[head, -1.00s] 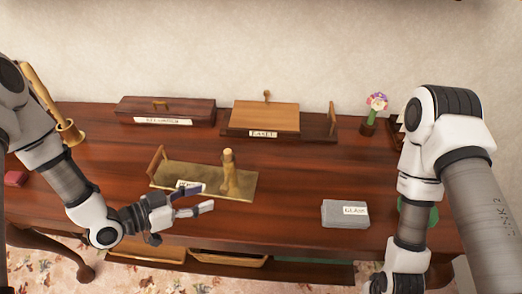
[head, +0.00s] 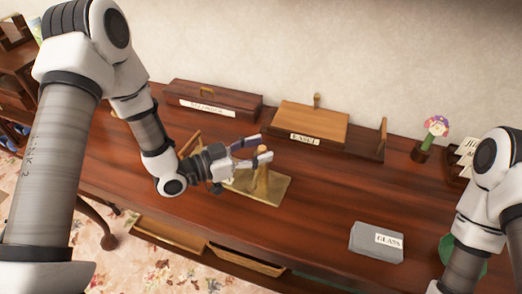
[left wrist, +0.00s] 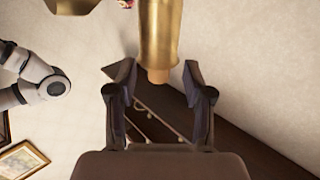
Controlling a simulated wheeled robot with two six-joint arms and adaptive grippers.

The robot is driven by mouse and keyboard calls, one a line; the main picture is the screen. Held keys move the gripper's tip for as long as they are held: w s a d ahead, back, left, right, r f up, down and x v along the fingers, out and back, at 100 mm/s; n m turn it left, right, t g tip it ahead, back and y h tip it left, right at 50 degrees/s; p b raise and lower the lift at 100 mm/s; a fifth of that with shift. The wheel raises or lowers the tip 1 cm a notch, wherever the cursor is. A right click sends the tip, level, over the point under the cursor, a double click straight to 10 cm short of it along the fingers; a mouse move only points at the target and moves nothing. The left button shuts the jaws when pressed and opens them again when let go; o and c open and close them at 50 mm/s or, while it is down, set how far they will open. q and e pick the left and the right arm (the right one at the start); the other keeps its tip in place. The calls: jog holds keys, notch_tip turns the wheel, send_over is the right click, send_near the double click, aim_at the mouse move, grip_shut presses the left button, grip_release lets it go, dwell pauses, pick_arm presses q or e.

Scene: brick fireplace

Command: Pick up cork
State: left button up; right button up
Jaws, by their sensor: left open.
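A tan cork (left wrist: 158,76) sits in the end of a brass bottle (left wrist: 160,35) in the left wrist view, where the scene looks upside down. In the head view the bottle (head: 261,185) stands upright on a flat brass-coloured tray (head: 275,192) on the desk. My left gripper (head: 264,147) is open at the bottle's top and partly hides it. In the left wrist view the cork lies in line with the gap between my left fingertips (left wrist: 160,70), and neither finger visibly touches it. My right gripper is out of view.
A dark lidded box (head: 215,100), an easel board (head: 310,125) and a flower pot (head: 422,153) line the desk's back. Open drawers (head: 235,260) show below. The desk between tray and glass box is clear.

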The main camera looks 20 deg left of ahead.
pick_arm(q)
jog(key=shift+w+d, duration=0.45)
jog(key=shift+d, duration=0.15)
jog(key=shift+s+a, duration=0.1)
jog(key=shift+a, duration=0.05)
jog(key=shift+c, duration=1.3)
jog(key=c, duration=0.6)
